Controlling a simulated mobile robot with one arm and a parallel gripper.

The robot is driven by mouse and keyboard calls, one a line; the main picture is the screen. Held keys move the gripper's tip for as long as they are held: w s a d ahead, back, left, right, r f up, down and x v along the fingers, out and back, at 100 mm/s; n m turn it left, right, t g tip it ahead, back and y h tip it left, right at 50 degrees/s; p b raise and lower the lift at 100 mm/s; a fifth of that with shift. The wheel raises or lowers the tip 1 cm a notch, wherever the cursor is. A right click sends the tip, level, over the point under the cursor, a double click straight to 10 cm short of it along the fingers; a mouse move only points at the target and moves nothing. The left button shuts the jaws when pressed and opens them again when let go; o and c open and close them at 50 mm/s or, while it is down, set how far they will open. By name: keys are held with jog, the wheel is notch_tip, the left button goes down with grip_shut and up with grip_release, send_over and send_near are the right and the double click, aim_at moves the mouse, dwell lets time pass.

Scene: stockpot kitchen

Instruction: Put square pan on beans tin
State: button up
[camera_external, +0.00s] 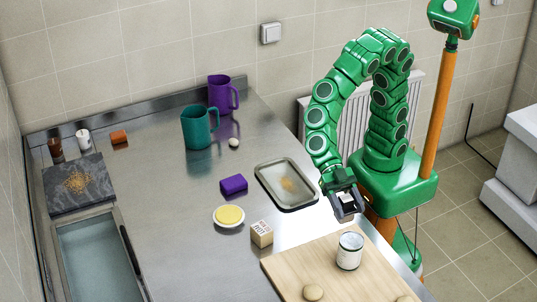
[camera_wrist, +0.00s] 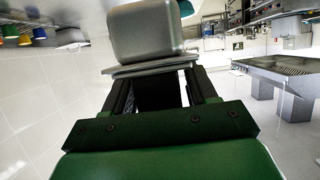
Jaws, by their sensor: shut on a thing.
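A grey metal square pan (camera_wrist: 146,32) with rounded corners and a flat rim is held at the fingertips of my gripper (camera_wrist: 160,78) in the wrist view. In the external view my gripper (camera_external: 346,201) is in the air over the counter's right edge, and the pan is small and hard to tell from the dark fingers there. The beans tin (camera_external: 350,254), a light upright tin with a worn label, stands on the wooden board (camera_external: 290,262), below and in front of my gripper and apart from it.
A shallow rectangular tray (camera_external: 268,186) lies left of my gripper. A lettered block (camera_external: 262,234), a yellow-filled dish (camera_external: 229,216) and a purple box (camera_external: 233,184) are farther left. Teal (camera_external: 197,128) and purple (camera_external: 222,95) mugs stand at the back.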

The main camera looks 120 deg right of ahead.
jog(key=s+a+g, duration=0.1)
jog(key=s+a, duration=0.2)
send_over(355, 243)
jog(key=shift+n, duration=0.4)
jog(key=shift+a+f, duration=0.1)
jog(key=shift+f, duration=3.75)
jog(key=shift+w+f, duration=0.1)
jog(key=o, duration=1.2)
jog(key=shift+v, duration=6.1)
